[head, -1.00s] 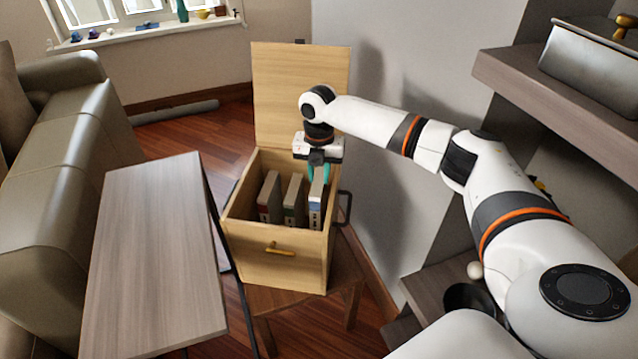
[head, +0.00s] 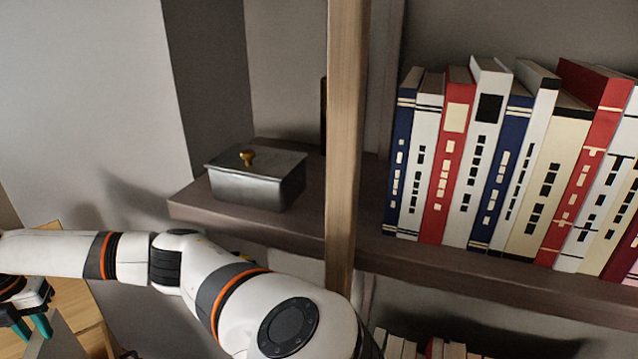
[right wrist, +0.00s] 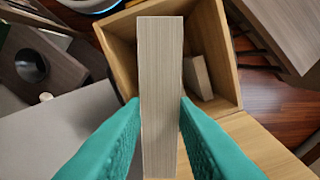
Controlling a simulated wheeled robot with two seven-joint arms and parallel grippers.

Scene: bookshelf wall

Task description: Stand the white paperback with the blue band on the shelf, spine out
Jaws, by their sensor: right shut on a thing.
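My right gripper (head: 31,327) shows at the lower left of the head view, cut off by the frame edge. In the right wrist view its teal fingers (right wrist: 159,130) are shut on the paperback (right wrist: 161,75), pressing on both sides. Its pale page edge faces the wrist camera; the spine and blue band are hidden. A grey part of it (head: 58,340) shows beside the fingers in the head view. The shelf (head: 290,226) is at the right, well away from the gripper. My left gripper is out of view.
A row of several books (head: 485,150) stands on the shelf. A wooden post (head: 345,130) rises left of them, with a narrow bare strip between. A metal box (head: 256,182) sits left of the post. Below the held book is the wooden crate (right wrist: 222,45) with another book (right wrist: 198,77).

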